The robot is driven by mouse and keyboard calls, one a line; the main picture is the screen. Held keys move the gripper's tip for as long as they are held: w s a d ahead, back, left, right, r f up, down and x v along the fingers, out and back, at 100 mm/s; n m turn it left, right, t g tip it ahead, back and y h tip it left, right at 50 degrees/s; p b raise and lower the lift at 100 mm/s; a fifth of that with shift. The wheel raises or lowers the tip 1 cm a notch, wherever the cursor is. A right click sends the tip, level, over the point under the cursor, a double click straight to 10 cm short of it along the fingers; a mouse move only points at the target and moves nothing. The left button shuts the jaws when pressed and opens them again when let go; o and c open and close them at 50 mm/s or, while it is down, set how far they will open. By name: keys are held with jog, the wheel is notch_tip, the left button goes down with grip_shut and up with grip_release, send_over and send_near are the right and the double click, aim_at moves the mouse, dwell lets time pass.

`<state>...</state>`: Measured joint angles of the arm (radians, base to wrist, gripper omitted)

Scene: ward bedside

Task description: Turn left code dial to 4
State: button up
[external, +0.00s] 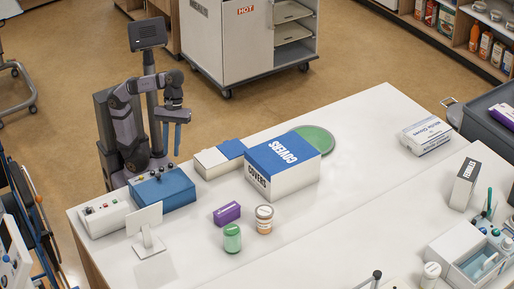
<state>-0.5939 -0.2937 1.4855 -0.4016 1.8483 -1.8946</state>
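A blue box (165,192) stands at the left end of the white table, close to my arm. Small dark and brass-coloured knobs (158,175) sit on its top. Which of them is the left code dial, and any numbers, are too small to read. My gripper (172,151) points down above and behind the blue box, clear of the knobs. Its two bluish fingers look apart, with nothing seen between them.
A white box with coloured buttons (105,216) stands left of the blue box, and a white stand (147,232) is in front. A blue-and-white box (219,160) and a COVERS box (282,168) stand to the right. A purple box (227,214) and two jars are nearer the front.

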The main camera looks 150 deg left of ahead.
aim_at(170, 164)
jog(key=shift+b+x, duration=0.6)
jog(key=shift+x, duration=1.3)
grip_shut()
jog(key=shift+r+p, duration=0.1)
jog(key=shift+p, duration=0.2)
